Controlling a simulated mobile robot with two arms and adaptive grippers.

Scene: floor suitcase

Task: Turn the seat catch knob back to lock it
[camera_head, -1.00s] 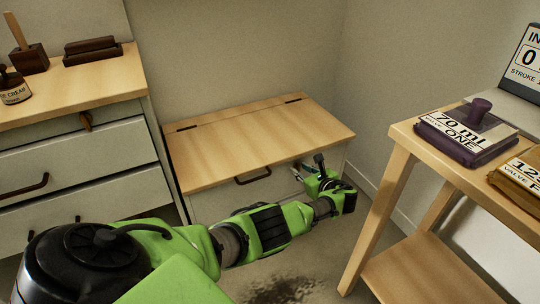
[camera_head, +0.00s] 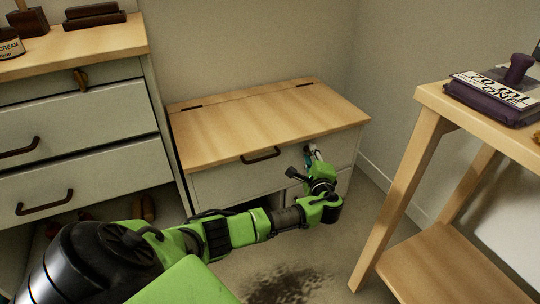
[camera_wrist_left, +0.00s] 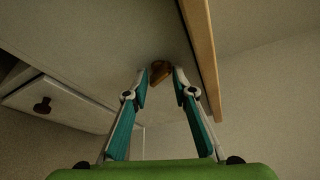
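The bench (camera_head: 235,182) has a closed wooden seat lid (camera_head: 260,122) and stands against the back wall. The seat catch knob (camera_wrist_left: 160,71), small and brown, is on the pale front panel in the left wrist view; my gripper covers it in the head view. My left gripper (camera_head: 313,150) points at the right part of the bench front, just under the lid edge. In the left wrist view, the fingertips (camera_wrist_left: 161,75) stand either side of the knob with narrow gaps, so they look open. Contact is unclear. My right gripper is not in view.
A dresser (camera_head: 82,140) with drawers stands left of the bench. A wooden side table (camera_head: 425,135) with a purple stamp block (camera_head: 495,100) stands at the right. A dark bar handle (camera_head: 260,155) is on the bench front. Floor shows between bench and side table.

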